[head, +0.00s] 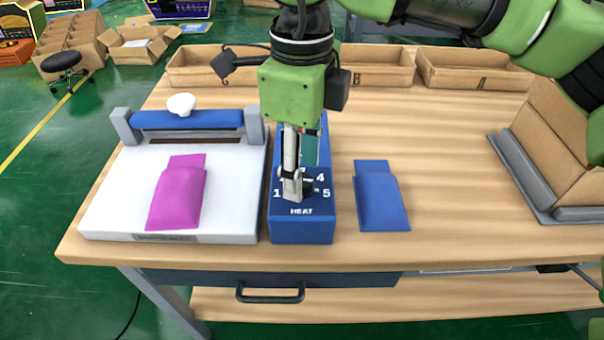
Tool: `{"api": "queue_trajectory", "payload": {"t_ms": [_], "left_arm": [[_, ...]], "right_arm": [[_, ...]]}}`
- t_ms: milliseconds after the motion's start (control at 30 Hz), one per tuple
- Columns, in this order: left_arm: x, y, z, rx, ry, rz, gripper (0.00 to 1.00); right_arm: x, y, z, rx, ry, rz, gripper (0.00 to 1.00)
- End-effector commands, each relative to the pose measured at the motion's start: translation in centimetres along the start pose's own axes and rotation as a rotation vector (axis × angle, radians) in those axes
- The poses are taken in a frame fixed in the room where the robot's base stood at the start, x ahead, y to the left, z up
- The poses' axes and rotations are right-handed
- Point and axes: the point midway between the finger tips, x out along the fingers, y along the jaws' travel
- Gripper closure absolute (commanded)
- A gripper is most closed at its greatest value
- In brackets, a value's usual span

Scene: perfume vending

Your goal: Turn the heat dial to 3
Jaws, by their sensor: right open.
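The blue heat box (284,230) stands on the wooden table, with white HEAT lettering on its sloped front. Its dark dial (309,186) is partly hidden behind my right gripper (292,190). The numbers 1, 4 and 5 can be read around the dial; those between 1 and 4 are mostly covered. I cannot tell where the dial points. My right gripper reaches down from above, its fingertips at the left side of the dial. It is open, and I cannot tell whether it touches the dial. My left gripper is not in view.
Left of the box is a white sealing plate (105,210) with a blue bar (187,119), a white knob (181,104) and a magenta pouch (177,193). A blue pouch (381,197) lies to the right. Cardboard bins (372,66) line the back; the right-centre table is clear.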

Motion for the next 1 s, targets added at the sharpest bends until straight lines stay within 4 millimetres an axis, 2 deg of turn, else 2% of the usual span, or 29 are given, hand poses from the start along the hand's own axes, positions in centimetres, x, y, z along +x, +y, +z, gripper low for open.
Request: {"api": "queue_trajectory", "payload": {"t_ms": [200,467,500,633,1000], "left_arm": [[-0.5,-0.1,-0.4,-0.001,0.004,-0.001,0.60],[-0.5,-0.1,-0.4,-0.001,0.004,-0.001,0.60],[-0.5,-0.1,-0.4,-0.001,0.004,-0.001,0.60],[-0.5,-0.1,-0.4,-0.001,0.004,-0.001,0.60],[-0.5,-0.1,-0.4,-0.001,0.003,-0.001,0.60]], "right_arm": [[1.6,0.0,0.0,0.000,-0.001,0.001,0.58],[1.7,0.0,0.0,0.000,0.000,0.000,0.58],[1.7,0.0,0.0,0.000,0.000,0.000,0.63],[1.7,0.0,0.0,0.000,0.000,0.000,0.97],[1.7,0.0,0.0,-0.032,0.001,0.001,0.96]]}}
